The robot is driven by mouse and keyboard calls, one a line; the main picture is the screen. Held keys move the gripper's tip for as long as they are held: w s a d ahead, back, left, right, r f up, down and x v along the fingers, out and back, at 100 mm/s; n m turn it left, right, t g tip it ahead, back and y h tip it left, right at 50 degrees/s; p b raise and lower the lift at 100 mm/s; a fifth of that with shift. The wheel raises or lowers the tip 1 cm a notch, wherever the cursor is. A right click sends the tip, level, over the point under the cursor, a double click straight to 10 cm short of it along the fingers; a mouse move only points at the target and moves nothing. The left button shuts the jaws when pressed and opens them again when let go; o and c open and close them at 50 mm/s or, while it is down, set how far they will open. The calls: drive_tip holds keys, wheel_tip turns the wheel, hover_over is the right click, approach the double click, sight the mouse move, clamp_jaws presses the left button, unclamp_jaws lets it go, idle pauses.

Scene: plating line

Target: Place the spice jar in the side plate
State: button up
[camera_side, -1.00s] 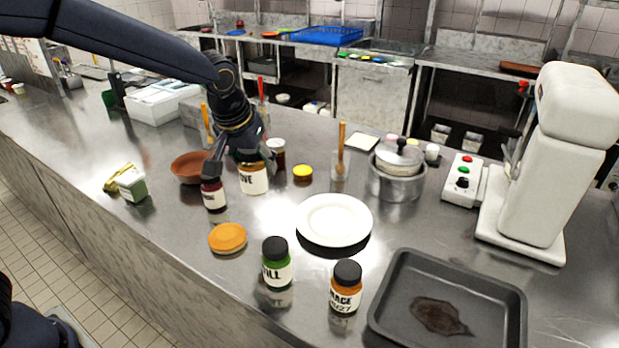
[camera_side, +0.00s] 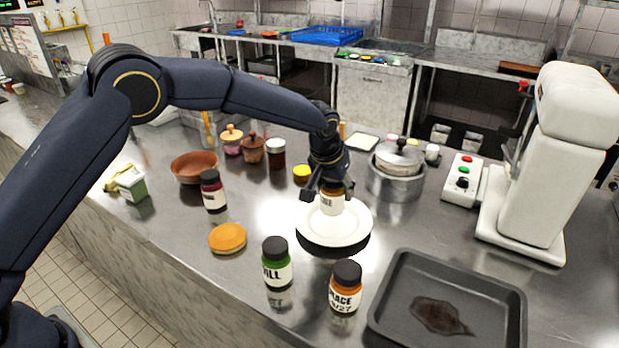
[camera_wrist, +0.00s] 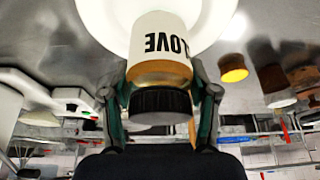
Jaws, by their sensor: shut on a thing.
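The spice jar (camera_side: 331,205) has a white label and an orange-brown body. In the wrist view the jar (camera_wrist: 162,45) shows a black lid and a label reading "LOVE", its start perhaps hidden by the curve. My gripper (camera_side: 325,194) is shut on it near the lid; its fingers (camera_wrist: 160,105) stand on both sides of the jar. The white side plate (camera_side: 353,235) lies on the counter with the jar over its middle. It also shows in the wrist view (camera_wrist: 103,14). I cannot tell whether the jar's base touches the plate.
A green-bodied jar (camera_side: 277,265) and an orange-bodied jar (camera_side: 345,288) stand in front of the plate. A dark baking tray (camera_side: 395,270) lies at front right. A metal pot (camera_side: 396,184) stands behind right. A dark red jar (camera_side: 213,193) and an orange disc (camera_side: 227,238) are left.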

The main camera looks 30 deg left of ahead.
sight(336, 201)
drive_tip(key=shift+w+d+f, duration=0.1)
drive_tip(key=shift+w+f, duration=0.3)
drive_tip(key=shift+f, duration=1.55)
drive_tip(key=o, duration=1.4)
drive_tip(key=shift+f, duration=0.2)
drive_tip(key=shift+c, duration=0.2)
